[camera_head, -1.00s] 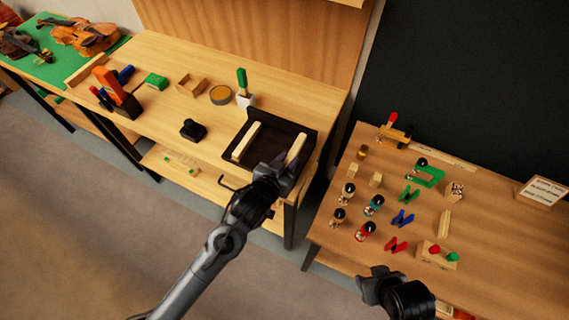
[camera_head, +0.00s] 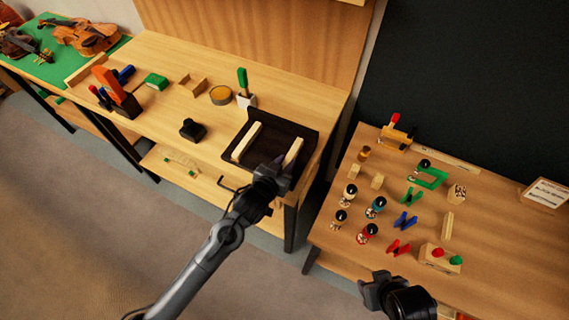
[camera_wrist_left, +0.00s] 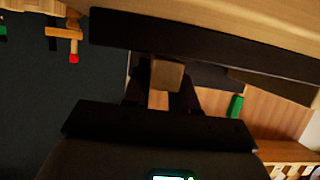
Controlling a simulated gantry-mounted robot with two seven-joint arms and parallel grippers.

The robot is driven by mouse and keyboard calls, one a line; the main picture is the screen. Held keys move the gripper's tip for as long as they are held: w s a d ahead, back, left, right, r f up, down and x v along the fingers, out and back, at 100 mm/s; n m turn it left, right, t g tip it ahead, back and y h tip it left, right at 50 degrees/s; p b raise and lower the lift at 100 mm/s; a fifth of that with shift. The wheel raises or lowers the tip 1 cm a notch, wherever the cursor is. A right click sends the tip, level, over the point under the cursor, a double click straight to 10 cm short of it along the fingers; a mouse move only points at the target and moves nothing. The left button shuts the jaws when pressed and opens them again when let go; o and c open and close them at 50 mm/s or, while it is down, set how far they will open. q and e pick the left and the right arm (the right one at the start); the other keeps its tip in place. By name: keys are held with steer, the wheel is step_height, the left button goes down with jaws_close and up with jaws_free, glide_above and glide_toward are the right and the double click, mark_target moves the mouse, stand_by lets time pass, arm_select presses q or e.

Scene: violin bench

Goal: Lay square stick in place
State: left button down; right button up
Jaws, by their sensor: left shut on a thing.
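A dark tray (camera_head: 270,164) with a raised back wall sits near the right front of the left bench. One pale wooden stick (camera_head: 246,142) lies along its left side. A second pale square stick (camera_head: 294,150) is at its right side, its near end hidden by my left gripper (camera_head: 276,172). In the left wrist view the square end of a stick (camera_wrist_left: 167,74) shows between the dark fingers of my left gripper (camera_wrist_left: 163,98), which is shut on it. Whether this stick touches the tray cannot be told. My right gripper (camera_head: 372,286) is at the right bench's front edge, away from the tray.
A green-handled tool in a white holder (camera_head: 245,94) and a round tin (camera_head: 221,95) stand behind the tray. A black block (camera_head: 192,130) lies left of it. The right bench (camera_head: 490,225) holds clamps, spools and small blocks. A gap separates the benches.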

arm_select(q)
steer(key=shift+f, duration=0.1)
steer(key=c, duration=0.9)
jaws_free()
